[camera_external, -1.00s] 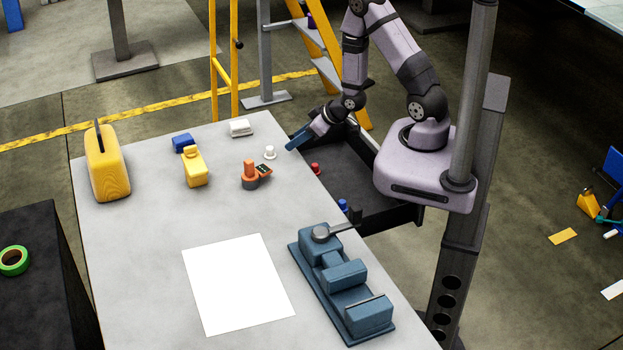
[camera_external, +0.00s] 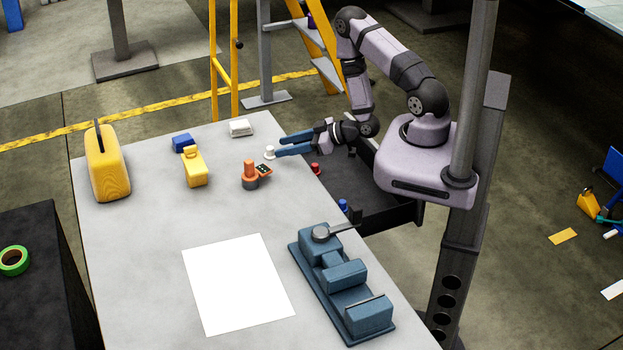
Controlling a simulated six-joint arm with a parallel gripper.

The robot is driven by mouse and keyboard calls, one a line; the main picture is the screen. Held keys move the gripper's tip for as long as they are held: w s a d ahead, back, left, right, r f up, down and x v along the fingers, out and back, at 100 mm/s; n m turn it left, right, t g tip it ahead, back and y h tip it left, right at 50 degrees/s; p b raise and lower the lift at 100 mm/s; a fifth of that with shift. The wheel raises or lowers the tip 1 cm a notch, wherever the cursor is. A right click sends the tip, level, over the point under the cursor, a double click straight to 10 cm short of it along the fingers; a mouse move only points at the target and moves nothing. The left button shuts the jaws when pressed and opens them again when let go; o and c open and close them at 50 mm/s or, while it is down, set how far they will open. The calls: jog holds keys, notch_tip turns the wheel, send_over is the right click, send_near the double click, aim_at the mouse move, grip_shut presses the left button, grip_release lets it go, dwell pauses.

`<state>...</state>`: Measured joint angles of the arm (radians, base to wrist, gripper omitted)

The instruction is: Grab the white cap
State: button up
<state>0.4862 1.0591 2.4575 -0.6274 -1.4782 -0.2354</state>
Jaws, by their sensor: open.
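The white cap (camera_external: 269,153) is a small white piece standing on the grey table near its back right edge. My gripper (camera_external: 279,146) has two blue fingers, open and pointing left, low over the table. The fingertips are right at the cap. I cannot tell whether they touch it or whether the cap lies between them.
An orange tool (camera_external: 250,175) stands just in front of the cap. A white block (camera_external: 240,127), a blue block (camera_external: 183,141) and a yellow item (camera_external: 195,167) lie to the left. A red cap (camera_external: 315,168) and a blue cap (camera_external: 343,205) are at the dark drawer (camera_external: 375,198).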

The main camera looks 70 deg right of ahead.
aim_at(270, 148)
jog(key=shift+p+x, duration=1.15)
jog(key=shift+x, duration=1.85)
grip_shut()
